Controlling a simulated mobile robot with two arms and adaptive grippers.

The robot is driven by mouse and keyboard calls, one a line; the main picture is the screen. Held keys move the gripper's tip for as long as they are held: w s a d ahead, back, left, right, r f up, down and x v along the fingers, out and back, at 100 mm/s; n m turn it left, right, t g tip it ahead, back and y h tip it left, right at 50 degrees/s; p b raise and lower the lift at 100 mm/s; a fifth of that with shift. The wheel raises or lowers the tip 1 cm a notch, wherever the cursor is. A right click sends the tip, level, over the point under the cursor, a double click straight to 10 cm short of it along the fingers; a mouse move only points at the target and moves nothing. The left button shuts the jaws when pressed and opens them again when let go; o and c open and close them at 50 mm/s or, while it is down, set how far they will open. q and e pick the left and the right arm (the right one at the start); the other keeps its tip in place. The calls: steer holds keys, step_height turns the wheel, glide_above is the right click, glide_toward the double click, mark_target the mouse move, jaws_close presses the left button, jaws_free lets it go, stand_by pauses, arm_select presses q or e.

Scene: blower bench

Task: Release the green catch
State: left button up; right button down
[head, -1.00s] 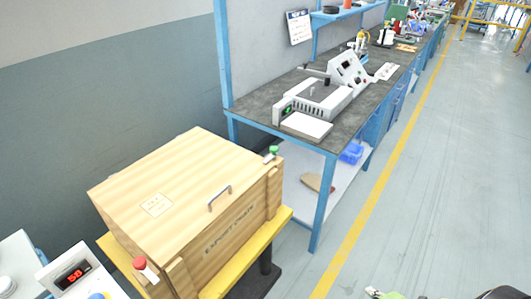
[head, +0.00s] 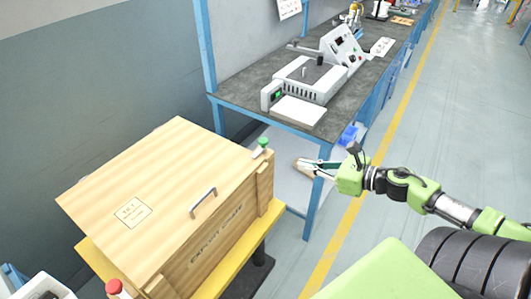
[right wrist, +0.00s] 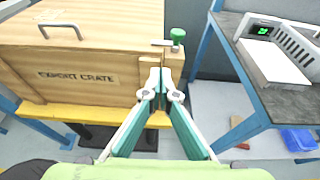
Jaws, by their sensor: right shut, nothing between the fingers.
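The green catch (head: 263,142) is a small green knob on a metal fitting at the right end of the wooden export crate (head: 130,175). In the right wrist view the catch (right wrist: 177,35) stands upright above a metal bar on the crate's corner. My right gripper (head: 299,162) is shut and empty, to the right of the catch and apart from it in the head view. In the right wrist view its fingertips (right wrist: 163,76) point at the crate's corner, appearing below the green knob; contact cannot be told. My left gripper is not in view.
A red knob (head: 114,286) is at the crate's near end, and a metal handle (head: 202,202) is on its lid. The crate rests on a yellow stand (head: 94,258). A workbench (head: 240,88) with a white machine (head: 310,76) stands behind. The floor at right is open.

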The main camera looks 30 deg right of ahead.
steer(key=shift+w, duration=0.1)
steer(key=p, duration=0.1)
glide_toward(256, 152)
steer(key=x, duration=0.3)
steer(key=shift+p+x, duration=0.35)
steer(key=shift+x, duration=0.75)
steer(key=shift+a+r, duration=0.1)
steer(key=shift+a, duration=0.05)
steer(key=shift+a+m+h+p, duration=0.15)
steer(key=shift+m+h+p, duration=0.3)
steer(key=shift+p, duration=0.2)
